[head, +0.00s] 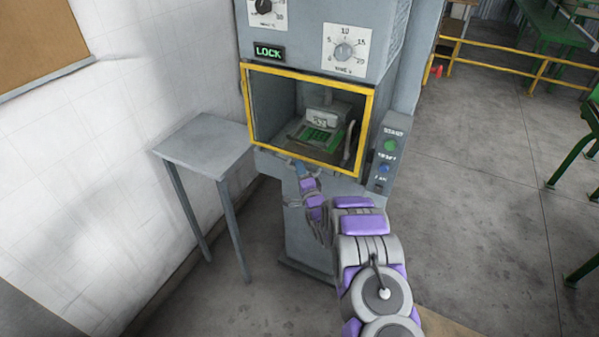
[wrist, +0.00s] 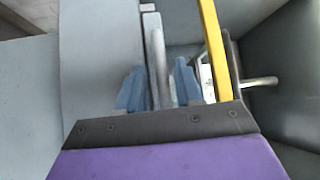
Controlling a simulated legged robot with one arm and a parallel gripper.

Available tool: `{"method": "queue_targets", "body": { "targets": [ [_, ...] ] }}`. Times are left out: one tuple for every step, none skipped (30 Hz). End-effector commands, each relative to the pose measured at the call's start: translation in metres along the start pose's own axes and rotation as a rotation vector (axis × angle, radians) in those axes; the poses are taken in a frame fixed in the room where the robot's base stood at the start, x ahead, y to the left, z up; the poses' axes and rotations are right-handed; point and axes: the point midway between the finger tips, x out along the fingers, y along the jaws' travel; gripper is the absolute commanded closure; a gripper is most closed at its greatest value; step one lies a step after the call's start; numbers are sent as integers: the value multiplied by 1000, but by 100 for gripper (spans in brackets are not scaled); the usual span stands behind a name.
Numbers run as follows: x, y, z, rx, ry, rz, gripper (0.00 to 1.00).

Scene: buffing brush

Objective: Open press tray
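The press (head: 320,72) stands ahead with a yellow-framed opening (head: 310,72). Inside it is a tray-like part with a green top (head: 316,135). My gripper (head: 296,166) is at the lower front edge of the opening, left of its middle. In the wrist view, the two blue fingertips of my gripper (wrist: 159,88) stand apart on either side of a grey bar (wrist: 157,60). The bar looks like a handle. A narrow gap seems to show beside the right finger, so the fingers look open around the bar. Whether either finger touches it is unclear.
A grey side table (head: 205,141) stands left of the press, near the white wall. A button panel (head: 388,155) is on the press's right side. A yellow railing (head: 500,50) is at the back right.

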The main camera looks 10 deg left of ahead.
Motion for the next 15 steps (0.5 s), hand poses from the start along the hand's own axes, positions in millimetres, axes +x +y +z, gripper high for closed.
{"method": "queue_targets", "body": {
  "targets": [
    [2,0,0,0,0,-1,64],
    [2,0,0,0,0,-2,64],
    [3,0,0,0,0,-2,64],
    [3,-1,0,0,0,-2,64],
    [3,-1,0,0,0,-2,64],
    [3,-1,0,0,0,-2,64],
    [3,-1,0,0,0,-1,64],
    [3,0,0,0,0,-1,64],
    [3,0,0,0,0,-1,64],
    [3,0,0,0,0,-1,64],
    [3,0,0,0,0,-1,65],
    [3,0,0,0,0,-1,69],
    [3,0,0,0,0,-1,72],
    [3,0,0,0,0,-1,75],
    [3,0,0,0,0,-1,79]
  ]
}}
